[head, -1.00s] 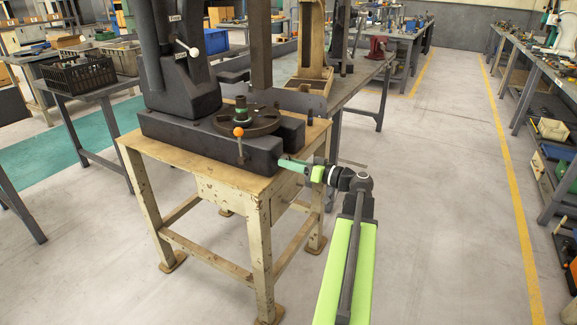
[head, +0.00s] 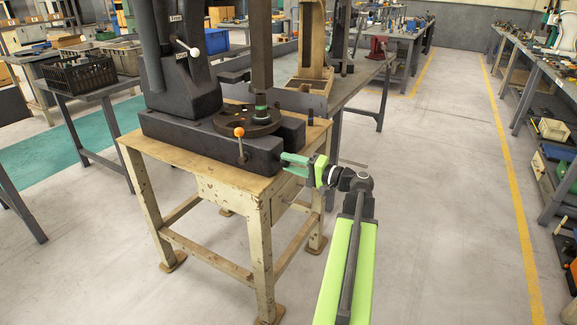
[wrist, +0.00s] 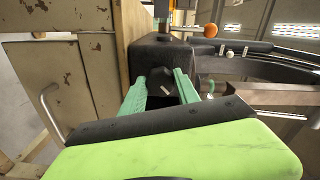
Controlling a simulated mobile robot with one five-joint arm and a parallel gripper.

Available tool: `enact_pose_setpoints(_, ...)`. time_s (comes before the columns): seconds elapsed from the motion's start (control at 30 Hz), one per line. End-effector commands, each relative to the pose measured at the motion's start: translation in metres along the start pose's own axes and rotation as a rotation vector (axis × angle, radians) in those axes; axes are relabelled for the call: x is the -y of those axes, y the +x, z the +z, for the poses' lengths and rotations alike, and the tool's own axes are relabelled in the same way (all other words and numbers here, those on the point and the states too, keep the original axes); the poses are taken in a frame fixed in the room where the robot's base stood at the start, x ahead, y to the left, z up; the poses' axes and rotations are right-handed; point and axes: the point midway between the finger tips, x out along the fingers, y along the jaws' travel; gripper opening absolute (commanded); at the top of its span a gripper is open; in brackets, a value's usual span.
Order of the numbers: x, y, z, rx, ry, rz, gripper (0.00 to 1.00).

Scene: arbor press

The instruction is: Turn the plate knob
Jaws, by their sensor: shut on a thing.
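The arbor press has a dark base (head: 205,145) with a round dark plate (head: 235,122) on it. My gripper (head: 285,164) is at the right front face of the base, its green fingers shut on the dark plate knob. In the wrist view my gripper (wrist: 165,78) has its fingers on either side of the plate knob (wrist: 163,88), which is partly hidden between them. A green-banded part (head: 261,108) stands upright on the plate, directly under the square ram (head: 262,50). Whether they touch is unclear.
A lever with an orange ball (head: 239,132) stands up at the base's front edge; the ball also shows in the wrist view (wrist: 211,30). The worn press table (head: 165,155) carries the press. The floor at right (head: 450,200) is clear.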

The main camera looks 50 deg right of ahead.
Motion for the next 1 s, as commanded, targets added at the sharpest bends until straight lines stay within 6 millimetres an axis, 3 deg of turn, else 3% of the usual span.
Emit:
enact_pose_setpoints(0.4, 0.0011, 0.0006, -0.0002, 0.0, 0.175, -0.002, 0.0)
enact_pose_setpoints(0.93, 0.001, 0.0005, -0.0007, -0.002, 0.197, -0.002, 0.0)
enact_pose_setpoints(0.97, 0.001, 0.0005, -0.0008, -0.002, 0.197, -0.002, 0.39)
enact_pose_setpoints(1.0, 0.001, 0.0005, -0.0008, -0.002, 0.197, -0.002, 0.44)
